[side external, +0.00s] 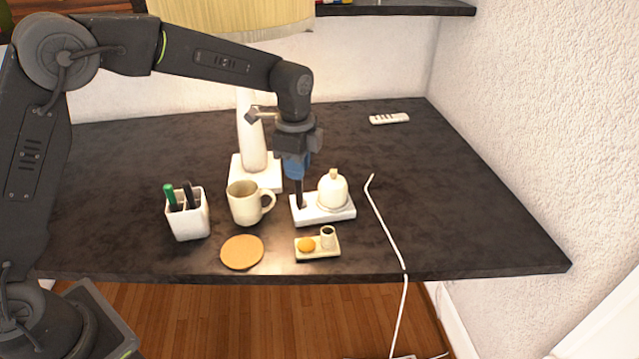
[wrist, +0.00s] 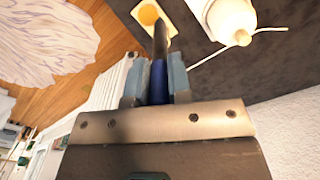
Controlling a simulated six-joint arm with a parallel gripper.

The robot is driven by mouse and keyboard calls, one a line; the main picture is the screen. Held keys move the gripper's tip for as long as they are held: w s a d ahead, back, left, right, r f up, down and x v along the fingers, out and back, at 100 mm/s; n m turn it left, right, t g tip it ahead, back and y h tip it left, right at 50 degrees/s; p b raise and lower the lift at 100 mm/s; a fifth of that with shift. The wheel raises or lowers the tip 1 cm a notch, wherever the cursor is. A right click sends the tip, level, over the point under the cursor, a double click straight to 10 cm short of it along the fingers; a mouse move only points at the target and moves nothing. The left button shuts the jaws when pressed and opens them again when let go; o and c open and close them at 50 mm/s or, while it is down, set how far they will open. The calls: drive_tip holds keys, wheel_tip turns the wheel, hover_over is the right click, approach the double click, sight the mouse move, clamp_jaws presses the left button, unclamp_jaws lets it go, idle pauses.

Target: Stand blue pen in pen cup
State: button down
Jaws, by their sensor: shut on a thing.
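My gripper (side external: 295,172) points down above the left end of the small white tray and is shut on the blue pen (side external: 299,193). In the wrist view the pen (wrist: 158,75) sits between the two blue-grey fingers (wrist: 155,85), its blue part in the grip and its dark end extending beyond them. The pen is close to upright. Its lower end overlaps the tray in the side view; I cannot tell whether it touches. The white pen cup (side external: 189,222) stands to the left, holding a green pen (side external: 170,196) and dark pens (side external: 189,194).
A beige mug (side external: 244,204) stands between the cup and my gripper, with a cork coaster (side external: 242,252) in front. The white tray (side external: 325,215) bears a bell-shaped white pot (side external: 332,190). A small dish (side external: 316,253), white lamp base (side external: 258,174) and white cable (side external: 383,225) are nearby.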

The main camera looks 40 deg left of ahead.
drive_tip(key=a+r, duration=0.2)
drive_tip(key=a, duration=0.1)
drive_tip(key=s+a+r, duration=0.1)
drive_tip(key=a, duration=0.1)
drive_tip(key=shift+d, duration=0.1)
idle(1.0)
drive_tip(key=s+a+f+n, duration=0.3)
drive_tip(key=f+n, duration=0.2)
drive_tip(key=n, duration=0.2)
drive_tip(key=s+a+f+n, duration=0.2)
drive_tip(key=a+f+n, duration=0.1)
drive_tip(key=f+n, duration=0.3)
drive_tip(key=s+a+r+m, duration=0.1)
drive_tip(key=s+a+r, duration=0.3)
drive_tip(key=a+r, duration=0.2)
drive_tip(key=s+a+r+m, duration=0.1)
drive_tip(key=s+a+r, duration=0.2)
drive_tip(key=a+r, duration=0.4)
drive_tip(key=a, duration=0.3)
drive_tip(key=shift+s+r+m, duration=0.2)
drive_tip(key=shift+s+m, duration=0.2)
drive_tip(key=shift+f, duration=0.1)
